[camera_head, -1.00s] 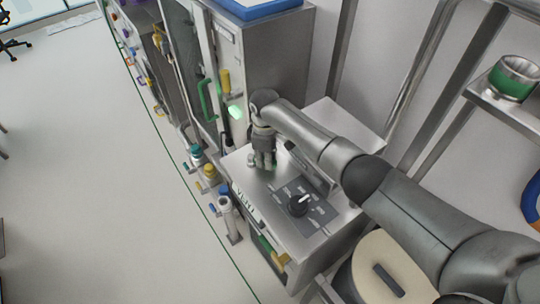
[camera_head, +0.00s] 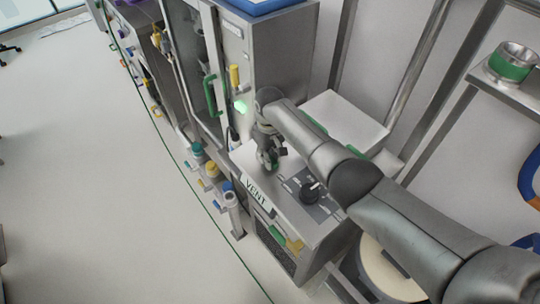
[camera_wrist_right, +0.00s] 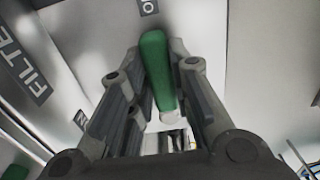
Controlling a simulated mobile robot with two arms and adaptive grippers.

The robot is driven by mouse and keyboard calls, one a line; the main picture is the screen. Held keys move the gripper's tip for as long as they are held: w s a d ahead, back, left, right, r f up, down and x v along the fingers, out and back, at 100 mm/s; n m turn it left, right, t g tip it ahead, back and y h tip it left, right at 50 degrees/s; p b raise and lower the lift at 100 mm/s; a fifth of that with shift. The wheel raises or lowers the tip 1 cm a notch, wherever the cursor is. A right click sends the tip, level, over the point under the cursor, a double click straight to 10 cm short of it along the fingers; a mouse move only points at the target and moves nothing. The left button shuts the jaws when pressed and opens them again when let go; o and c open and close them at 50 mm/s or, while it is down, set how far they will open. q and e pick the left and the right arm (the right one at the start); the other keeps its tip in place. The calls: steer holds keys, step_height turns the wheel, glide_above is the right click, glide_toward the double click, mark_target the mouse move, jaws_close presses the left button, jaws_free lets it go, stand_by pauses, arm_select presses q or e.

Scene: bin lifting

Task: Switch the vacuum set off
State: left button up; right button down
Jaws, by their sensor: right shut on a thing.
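The vacuum set appears to be the grey metal box (camera_head: 328,232) with a black rotary dial (camera_head: 311,192) on top and a "VENT" label on its front edge. My right gripper (camera_head: 268,160) is at the left part of the box's top, left of the dial. In the right wrist view, a green lever (camera_wrist_right: 157,70) lies between the two fingers, and the gripper (camera_wrist_right: 165,110) is shut on it. The lever's mount is hidden, and the dial's setting is too small to read. My left gripper is not in view.
A tall metal cabinet (camera_head: 283,60) with a green handle (camera_head: 210,95) and a lit green lamp stands behind, to the left. Valves and bottles line the cabinet's foot.

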stand_by(0.4)
steer(key=c, duration=1.3)
jaws_free()
steer(key=shift+r, duration=0.1)
step_height(320, 180, up, 12)
steer(key=shift+f, duration=0.1)
